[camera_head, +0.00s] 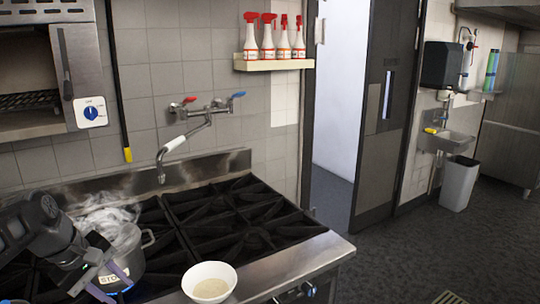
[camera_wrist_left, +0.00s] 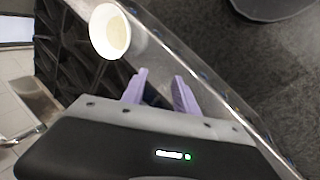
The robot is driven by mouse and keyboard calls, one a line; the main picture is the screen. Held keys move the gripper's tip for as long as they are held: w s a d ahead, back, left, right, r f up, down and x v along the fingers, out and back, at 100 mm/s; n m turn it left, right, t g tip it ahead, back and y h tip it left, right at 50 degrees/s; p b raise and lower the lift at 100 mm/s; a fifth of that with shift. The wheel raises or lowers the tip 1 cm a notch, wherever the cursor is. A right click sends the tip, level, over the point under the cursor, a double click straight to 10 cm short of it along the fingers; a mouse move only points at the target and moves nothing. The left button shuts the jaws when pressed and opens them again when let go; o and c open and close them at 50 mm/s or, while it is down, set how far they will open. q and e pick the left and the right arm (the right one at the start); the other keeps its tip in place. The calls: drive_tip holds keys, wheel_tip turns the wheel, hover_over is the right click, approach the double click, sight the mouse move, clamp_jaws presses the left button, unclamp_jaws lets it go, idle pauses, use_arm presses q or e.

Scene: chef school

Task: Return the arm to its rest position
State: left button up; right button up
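My left arm comes in from the left in the head view. My left gripper (camera_head: 112,281) is low over the front of the stove, in front of a steaming metal pot (camera_head: 131,262). In the left wrist view the two purple fingers of my left gripper (camera_wrist_left: 160,78) are apart with nothing between them. A white bowl (camera_head: 209,284) with pale contents stands on the stove's front edge, to the right of the gripper. The bowl also shows in the left wrist view (camera_wrist_left: 113,35), beyond the fingertips. My right gripper is in neither view.
The black stove grates (camera_head: 236,215) are clear right of the pot. A faucet (camera_head: 186,137) reaches over the stove from the tiled wall. A shelf (camera_head: 273,64) holds several spray bottles. A doorway, a sink (camera_head: 446,141) and a bin (camera_head: 459,184) stand at the right, beyond open floor.

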use_arm(q)
drive_tip(key=d+f+m+g, duration=0.1)
drive_tip(key=d+f+m, duration=0.1)
drive_tip(key=d+f, duration=0.5)
drive_tip(key=w+d+f+m+h, duration=0.1)
drive_tip(key=d+f, duration=0.2)
drive_tip(key=f, duration=0.8)
drive_tip(key=d+f+m+g, duration=0.15)
drive_tip(key=d+f, duration=0.25)
drive_tip(key=f, duration=0.5)
drive_tip(key=s+d+f+m, duration=0.3)
drive_tip(key=s+d+f, duration=0.5)
drive_tip(key=s+f, duration=0.1)
drive_tip(key=s+d+f+m+g, duration=0.1)
drive_tip(key=s+d+f+m, duration=0.2)
drive_tip(key=s+d+f, duration=0.4)
drive_tip(key=s+f, duration=0.2)
drive_tip(key=s, duration=0.3)
drive_tip(key=shift+s+d+h, duration=0.3)
drive_tip(key=shift+d, duration=0.05)
drive_tip(key=shift+a, duration=0.1)
